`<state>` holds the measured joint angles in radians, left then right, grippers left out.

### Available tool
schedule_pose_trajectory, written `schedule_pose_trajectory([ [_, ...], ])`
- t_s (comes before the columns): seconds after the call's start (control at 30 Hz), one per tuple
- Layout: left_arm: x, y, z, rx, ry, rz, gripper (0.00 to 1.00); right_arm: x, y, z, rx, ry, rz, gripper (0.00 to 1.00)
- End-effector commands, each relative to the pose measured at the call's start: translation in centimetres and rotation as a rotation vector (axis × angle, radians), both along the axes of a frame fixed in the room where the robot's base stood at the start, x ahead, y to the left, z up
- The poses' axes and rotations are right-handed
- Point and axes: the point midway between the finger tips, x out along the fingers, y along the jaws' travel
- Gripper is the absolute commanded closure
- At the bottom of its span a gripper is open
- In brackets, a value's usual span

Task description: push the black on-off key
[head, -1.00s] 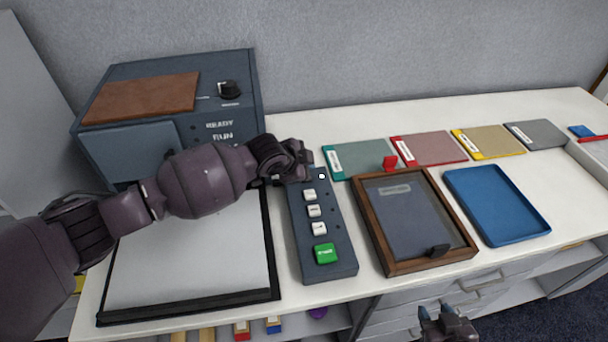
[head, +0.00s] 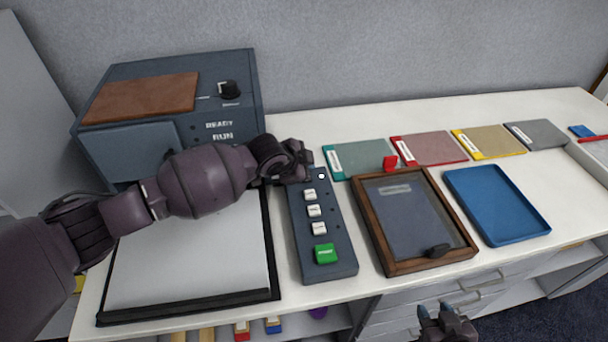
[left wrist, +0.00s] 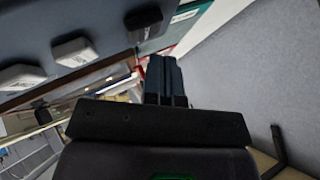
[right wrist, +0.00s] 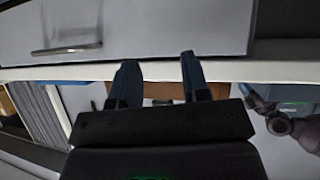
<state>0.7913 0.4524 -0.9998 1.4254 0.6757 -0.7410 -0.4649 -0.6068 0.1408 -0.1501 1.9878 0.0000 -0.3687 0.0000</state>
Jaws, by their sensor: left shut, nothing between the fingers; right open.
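The dark slate key panel (head: 341,264) lies on the white table, with a column of white keys (head: 314,211) and a green key (head: 326,253). The black key (left wrist: 143,17) shows in the left wrist view past the white keys (left wrist: 74,52). In the head view my left gripper hides it. My left gripper (head: 303,173) is shut and empty over the panel's far end; its fingertips (left wrist: 163,62) appear close to the black key, but contact cannot be told. My right gripper (head: 446,310) is open and empty, in front of the table edge.
A blue-grey machine (head: 180,70) stands behind at left. A white pad (head: 190,265) lies left of the panel. A wood-framed case (head: 372,235) and a blue tray (head: 495,205) lie right. Coloured folders (head: 430,147) line the back. A small white dot (head: 321,177) marks the panel's far end.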

Motion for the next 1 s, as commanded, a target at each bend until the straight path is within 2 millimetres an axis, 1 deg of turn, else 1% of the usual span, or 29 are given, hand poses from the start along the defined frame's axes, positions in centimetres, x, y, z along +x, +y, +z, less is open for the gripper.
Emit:
schedule_pose_trajectory([
  [0.27, 0.0, 0.0, -0.9, 0.001, 0.001, 0.0, 1.0, -0.2, 0.0, -0.4, -0.001, 0.005, -0.001, 0.57],
  [0.7, 0.0, 0.0, -0.9, 0.0, 0.001, -0.001, 1.0, 0.8, 0.1, 0.4, -0.001, -0.019, 0.006, 0.57],
  [1.0, 0.0, 0.0, -1.2, 0.0, 0.001, -0.001, 1.0, 0.7, 0.1, 0.3, -0.002, -0.018, 0.005, 0.57],
])
